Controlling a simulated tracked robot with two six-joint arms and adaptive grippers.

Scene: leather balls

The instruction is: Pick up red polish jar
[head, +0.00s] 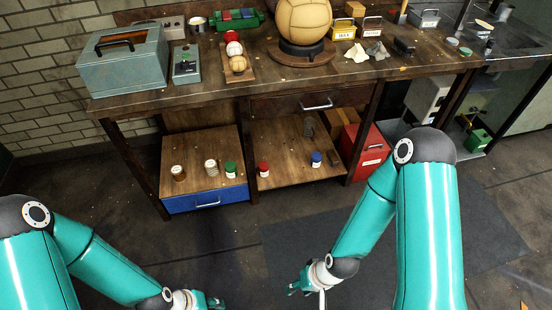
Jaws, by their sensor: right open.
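A small jar with a red cap and pale label, the red polish jar (263,169), stands upright on the wooden lower shelf (295,178) under the workbench, left of the shelf's middle. My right gripper (304,289) is open and empty at the bottom of the head view, in front of the shelf and well apart from the jar. My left gripper (207,301) is at the bottom edge, also apart from the jar. It is small and partly cut off, so its jaws are unclear.
A blue-capped jar (316,159) stands right of the red one. A red box (366,155) is at right. The bench top (260,88) overhangs the shelf.

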